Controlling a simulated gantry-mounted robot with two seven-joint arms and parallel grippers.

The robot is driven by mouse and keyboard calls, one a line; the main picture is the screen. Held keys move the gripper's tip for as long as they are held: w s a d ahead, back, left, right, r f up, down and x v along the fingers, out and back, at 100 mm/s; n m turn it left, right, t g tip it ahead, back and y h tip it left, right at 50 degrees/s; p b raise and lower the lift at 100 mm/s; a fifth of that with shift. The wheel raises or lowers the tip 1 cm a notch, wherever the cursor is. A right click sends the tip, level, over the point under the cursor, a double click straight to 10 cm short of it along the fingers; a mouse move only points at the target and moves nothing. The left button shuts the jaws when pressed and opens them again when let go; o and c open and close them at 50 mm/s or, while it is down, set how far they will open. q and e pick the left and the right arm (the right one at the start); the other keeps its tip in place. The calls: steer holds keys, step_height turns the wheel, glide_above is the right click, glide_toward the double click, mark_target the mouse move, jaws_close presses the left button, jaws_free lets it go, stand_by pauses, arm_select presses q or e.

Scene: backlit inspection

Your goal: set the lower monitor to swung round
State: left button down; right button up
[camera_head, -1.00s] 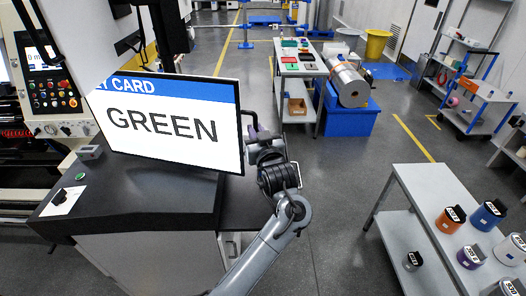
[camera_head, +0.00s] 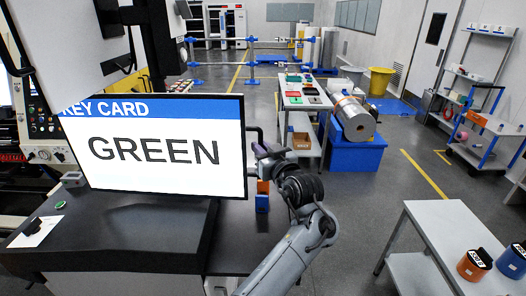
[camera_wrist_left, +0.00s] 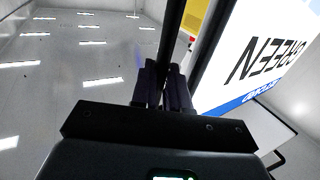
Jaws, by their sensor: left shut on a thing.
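The lower monitor (camera_head: 150,150) stands above a dark console at the left of the head view. My left gripper (camera_head: 261,152) is at this handle, just right of the screen. In the left wrist view, the fingers (camera_wrist_left: 165,78) are shut around the dark handle bar (camera_wrist_left: 170,32), with the screen (camera_wrist_left: 250,60) to the right. My right gripper is not in view.
The dark console top (camera_head: 110,230) lies under the monitor, with a white card (camera_head: 36,231) on it. A small orange and blue thing (camera_head: 262,202) shows below my left gripper. A grey table (camera_head: 440,225) with cans stands at the right. Open floor (camera_head: 360,190) lies between.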

arm_select(q)
steer(key=shift+w+a+f, duration=0.1)
steer(key=shift+a, duration=0.4)
steer(key=c, duration=1.2)
jaws_free()
steer(key=shift+a, duration=0.1)
steer(key=shift+d+p+v, duration=0.15)
steer(key=shift+p+v, duration=2.7)
steer(key=shift+p, duration=1.05)
steer(key=shift+d+p+v, duration=0.1)
steer(key=shift+p+v, duration=2.7)
steer(key=shift+p, duration=1.05)
steer(key=shift+w+d, duration=0.1)
